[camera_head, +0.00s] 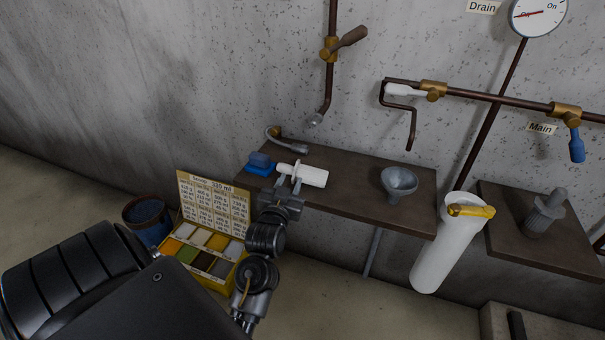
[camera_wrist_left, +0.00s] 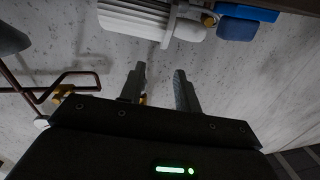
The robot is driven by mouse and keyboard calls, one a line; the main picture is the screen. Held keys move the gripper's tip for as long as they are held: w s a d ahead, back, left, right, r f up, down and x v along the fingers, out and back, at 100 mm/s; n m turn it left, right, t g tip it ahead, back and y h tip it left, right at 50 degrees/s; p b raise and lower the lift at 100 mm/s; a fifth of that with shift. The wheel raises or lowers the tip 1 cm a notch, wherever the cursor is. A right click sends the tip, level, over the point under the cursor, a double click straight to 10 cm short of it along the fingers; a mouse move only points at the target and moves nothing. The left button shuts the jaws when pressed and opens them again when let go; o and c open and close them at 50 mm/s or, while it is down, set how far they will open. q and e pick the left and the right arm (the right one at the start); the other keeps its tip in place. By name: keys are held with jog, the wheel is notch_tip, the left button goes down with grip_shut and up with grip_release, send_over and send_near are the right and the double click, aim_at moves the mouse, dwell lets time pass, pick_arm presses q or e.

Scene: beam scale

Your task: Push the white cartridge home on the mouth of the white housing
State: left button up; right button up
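The white cartridge (camera_head: 314,177) lies on its side on the left dark shelf. My right gripper is not in view.
A blue block (camera_head: 260,164) sits left of the cartridge, also in the wrist view (camera_wrist_left: 245,22). A grey funnel (camera_head: 399,181) stands on the same shelf (camera_head: 350,200). A bent pipe (camera_head: 411,125) hangs above. A yellow sectioned box (camera_head: 208,250) and blue bucket (camera_head: 148,220) stand lower left.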

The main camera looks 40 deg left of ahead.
aim_at(296, 166)
pick_arm(q)
jog(key=shift+a+f+p+x, duration=0.1)
jog(key=shift+p+x, duration=0.15)
jog(key=shift+x, duration=1.9)
jog(key=shift+a+f+p+x, duration=0.15)
jog(key=shift+p+x, duration=0.1)
jog(key=shift+x, duration=1.9)
jog(key=shift+s, duration=0.1)
grip_shut()
